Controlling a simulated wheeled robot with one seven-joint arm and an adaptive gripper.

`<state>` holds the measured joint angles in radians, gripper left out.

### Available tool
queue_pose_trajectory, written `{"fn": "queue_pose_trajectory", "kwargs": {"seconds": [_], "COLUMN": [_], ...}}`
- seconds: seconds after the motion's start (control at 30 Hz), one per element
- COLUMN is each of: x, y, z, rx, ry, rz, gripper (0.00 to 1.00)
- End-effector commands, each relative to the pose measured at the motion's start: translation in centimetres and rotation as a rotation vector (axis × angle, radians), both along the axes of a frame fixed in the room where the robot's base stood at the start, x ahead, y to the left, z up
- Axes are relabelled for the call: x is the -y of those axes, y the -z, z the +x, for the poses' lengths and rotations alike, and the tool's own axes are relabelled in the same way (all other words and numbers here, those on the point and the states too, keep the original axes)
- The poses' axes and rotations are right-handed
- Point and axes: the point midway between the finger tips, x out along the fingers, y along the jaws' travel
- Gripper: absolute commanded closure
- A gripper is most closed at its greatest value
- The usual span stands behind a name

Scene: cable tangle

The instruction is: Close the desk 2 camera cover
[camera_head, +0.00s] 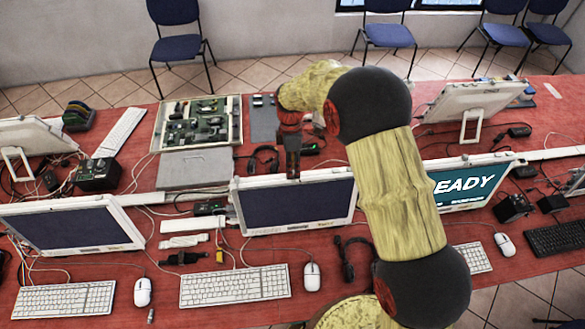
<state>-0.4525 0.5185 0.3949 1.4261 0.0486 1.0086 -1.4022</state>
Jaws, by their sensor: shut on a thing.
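The middle front monitor (296,207) stands upright with a dark screen and a white frame. My gripper (292,174) points down at its top edge, a little left of the arm. Its dark fingers are close together, shut on the small camera cover at that edge. The cover is hidden by the fingers and too small to make out, so I cannot tell how far it is slid. My yellow and black arm crosses the picture from the lower right and hides part of the space right of this monitor.
A dark monitor (70,228) stands at left and a monitor reading "READY" (465,185) at right. Keyboards (235,286), mice (312,276), cables and adapters crowd the red table (215,262). An open case of circuit boards (200,122) lies behind. Blue chairs (178,46) stand beyond.

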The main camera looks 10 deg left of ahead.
Motion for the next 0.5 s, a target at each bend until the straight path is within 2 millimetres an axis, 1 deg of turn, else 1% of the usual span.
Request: {"fn": "queue_pose_trajectory", "kwargs": {"seconds": [0.3,0.37,0.5], "x": [0.1,0.5,2.3], "y": [0.0,0.0,0.1], "z": [0.1,0.2,0.7], "rx": [0.002,0.002,0.001], "ry": [0.0,0.002,0.002], "rz": [0.001,0.001,0.0], "gripper": [1.0,1.0,1.0]}}
